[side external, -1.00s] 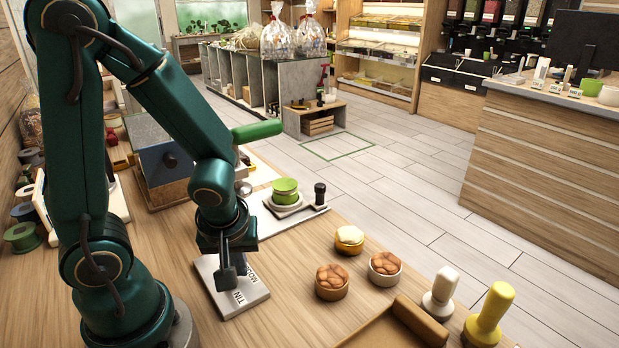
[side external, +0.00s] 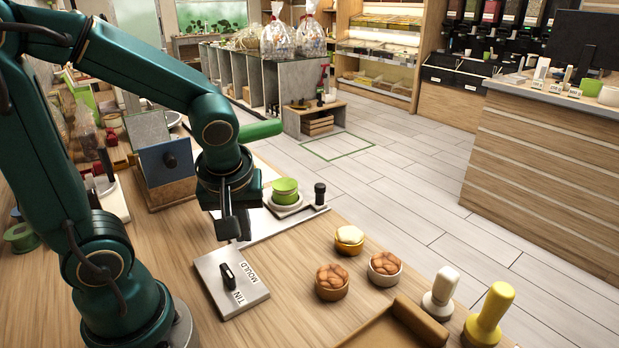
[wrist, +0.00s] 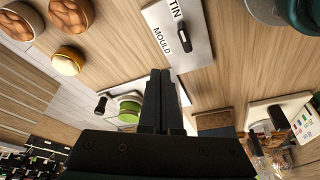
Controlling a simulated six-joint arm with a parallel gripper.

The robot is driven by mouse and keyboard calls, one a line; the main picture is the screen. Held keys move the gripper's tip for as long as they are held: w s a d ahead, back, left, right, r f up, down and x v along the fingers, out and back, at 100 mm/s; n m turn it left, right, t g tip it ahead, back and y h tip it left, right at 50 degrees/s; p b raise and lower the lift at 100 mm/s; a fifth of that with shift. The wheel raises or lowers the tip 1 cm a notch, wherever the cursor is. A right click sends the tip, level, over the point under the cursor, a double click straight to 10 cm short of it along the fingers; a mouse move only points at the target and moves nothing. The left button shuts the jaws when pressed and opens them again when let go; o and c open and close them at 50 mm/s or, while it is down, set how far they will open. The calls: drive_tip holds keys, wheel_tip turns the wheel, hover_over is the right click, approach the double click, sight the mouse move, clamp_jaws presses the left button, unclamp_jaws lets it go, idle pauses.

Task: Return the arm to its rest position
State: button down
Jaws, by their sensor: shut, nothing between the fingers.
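My gripper (side external: 234,226) is shut and empty, with its fingers pointing down above the worktop. It hangs beyond a flat grey plate (side external: 240,298) lettered TIN and MOULD, apart from it. In the wrist view the closed fingers (wrist: 160,80) show near the middle, and the lettered plate (wrist: 197,52) with its small black handle (wrist: 184,38) lies past their tips.
Small round pots (side external: 332,282) stand right of the plate, near a white stamp (side external: 441,290) and a yellow stamp (side external: 490,314). A green tin (side external: 285,190) sits on a white stand behind. A blue-lidded box (side external: 168,172) stands left of my gripper.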

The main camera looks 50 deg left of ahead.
drive_tip(key=s+d+r+m+t+h, duration=0.2)
drive_tip(key=d+r+m, duration=0.4)
drive_tip(key=m, duration=0.6)
drive_tip(key=shift+s+d+t+h, duration=0.35)
drive_tip(key=shift+d+t+h, duration=0.35)
drive_tip(key=shift+t, duration=0.1)
